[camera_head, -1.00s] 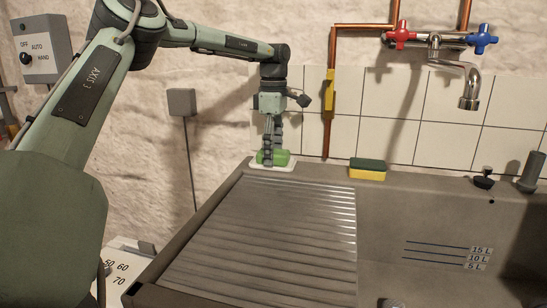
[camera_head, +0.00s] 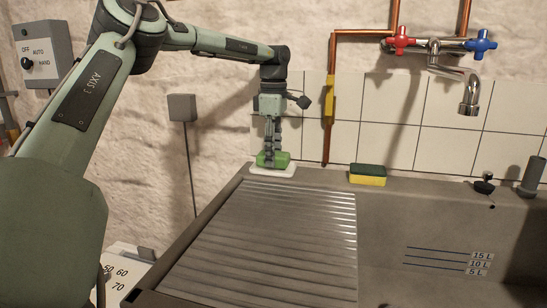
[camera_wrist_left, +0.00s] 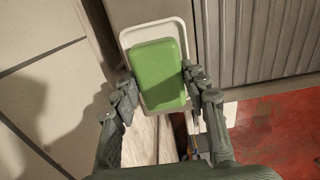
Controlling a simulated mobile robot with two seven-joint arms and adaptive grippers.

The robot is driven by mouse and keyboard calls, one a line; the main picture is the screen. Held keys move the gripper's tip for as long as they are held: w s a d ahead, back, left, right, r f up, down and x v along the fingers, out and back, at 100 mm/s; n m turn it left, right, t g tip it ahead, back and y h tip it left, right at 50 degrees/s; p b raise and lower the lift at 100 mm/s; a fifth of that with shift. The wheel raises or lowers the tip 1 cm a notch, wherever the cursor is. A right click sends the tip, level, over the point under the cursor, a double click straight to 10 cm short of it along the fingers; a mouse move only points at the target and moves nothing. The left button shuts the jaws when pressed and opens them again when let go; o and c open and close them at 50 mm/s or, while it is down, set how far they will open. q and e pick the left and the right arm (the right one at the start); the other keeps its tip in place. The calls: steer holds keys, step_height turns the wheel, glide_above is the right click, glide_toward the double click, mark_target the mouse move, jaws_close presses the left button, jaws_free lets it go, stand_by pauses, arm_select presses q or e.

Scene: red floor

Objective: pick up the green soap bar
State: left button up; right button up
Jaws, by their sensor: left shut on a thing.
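The green soap bar (camera_head: 281,159) sits at the white soap dish (camera_head: 287,171), on the back left corner of the sink ledge. My left gripper (camera_head: 270,153) comes down on it from above and is shut on it. In the left wrist view the green soap bar (camera_wrist_left: 159,72) lies between the two fingers of my left gripper (camera_wrist_left: 165,88), with the rim of the white dish (camera_wrist_left: 184,22) around it. I cannot tell whether the bar is clear of the dish. My right gripper is not in view.
A yellow and green sponge (camera_head: 368,175) lies on the ledge to the right. The ribbed drainboard (camera_head: 270,240) is bare, with the sink basin (camera_head: 440,225) beside it. A copper pipe (camera_head: 328,120) and a tap (camera_head: 468,95) are on the tiled wall behind.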

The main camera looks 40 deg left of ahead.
arm_select(q)
steer(key=r, duration=0.3)
steer(key=shift+s+r, duration=0.35)
steer(key=s+a+r+b, duration=0.1)
steer(key=s+r, duration=0.5)
steer(key=s, duration=0.5)
steer(key=shift+a+r+b, duration=0.25)
steer(key=shift+a+b, duration=0.05)
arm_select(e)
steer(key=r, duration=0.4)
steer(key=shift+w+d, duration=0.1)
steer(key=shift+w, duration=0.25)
